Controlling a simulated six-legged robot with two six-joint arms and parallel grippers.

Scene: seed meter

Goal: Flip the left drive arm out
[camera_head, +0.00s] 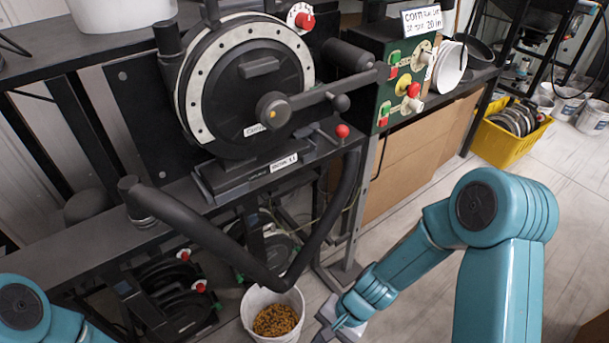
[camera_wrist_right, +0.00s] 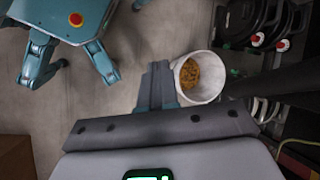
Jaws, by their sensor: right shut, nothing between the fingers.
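The seed meter (camera_head: 245,85) stands on the black bench with a round dark disc and a pale dotted ring. A dark bar (camera_head: 318,97) runs right from its yellow-centred hub (camera_head: 273,110) and has a small knob (camera_head: 342,102). A thick dark V-shaped bar (camera_head: 215,240) hangs in front of the bench. I cannot tell which part is the left drive arm. My right gripper (camera_head: 335,322) is low, right of the seed bucket, and touches no part of the meter. In the right wrist view its fingers (camera_wrist_right: 157,75) are together and empty. My left gripper is out of view.
A white bucket of seed (camera_head: 247,313) stands on the floor under the V-shaped bar; it shows in the right wrist view (camera_wrist_right: 213,80). A green control panel (camera_head: 380,115) stands right of the meter. A yellow crate (camera_head: 492,145) is at right.

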